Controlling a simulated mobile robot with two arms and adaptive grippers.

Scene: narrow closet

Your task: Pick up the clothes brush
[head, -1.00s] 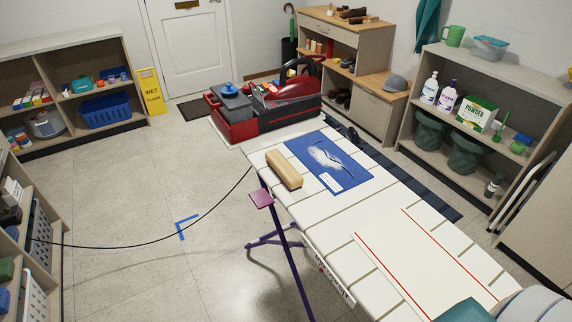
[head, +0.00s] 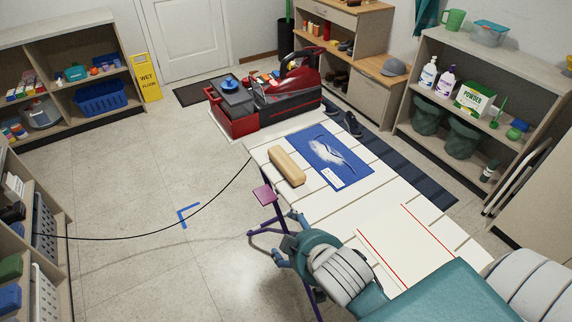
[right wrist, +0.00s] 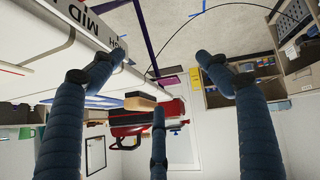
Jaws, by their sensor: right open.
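The clothes brush (head: 287,166) is a pale wooden block lying on the white, striped ironing board (head: 310,205), near its left edge, beside a blue mat. My right gripper (head: 287,238) is open and empty, with its fingers spread beside the board's left edge. It is nearer to me than the brush and clear of it. In the right wrist view, the spread blue fingers (right wrist: 158,80) frame the scene, and the brush (right wrist: 140,102) shows beyond them, partly behind the middle finger. My left gripper is not in view.
A black cord (head: 130,238) crosses to the left shelf. Floor on the left is open.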

